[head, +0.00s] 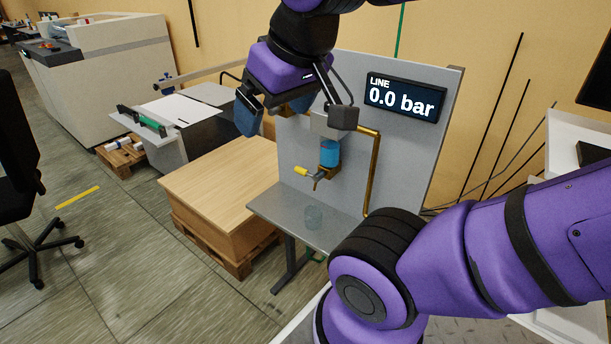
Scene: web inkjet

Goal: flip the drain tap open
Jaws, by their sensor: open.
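The drain tap (316,177) is a small brass fitting under a clear blue filter bowl (330,153) on an upright grey panel. Its yellow lever (301,171) points left, roughly level. A short brass spout hangs below it. My gripper (294,120) is open in front of the panel, above the tap in the picture, with its fingers spread left and right. It hides part of the unit above the bowl and some of the brass pipe. I see nothing held between the fingers, and neither finger touches the yellow lever.
A translucent cup (314,216) stands on the grey bench shelf (277,217) below the spout. A brass pipe (376,165) runs down right of the bowl. A display (404,97) reads "LINE 0.0 bar". A wooden-topped stack (222,180) stands left of the bench.

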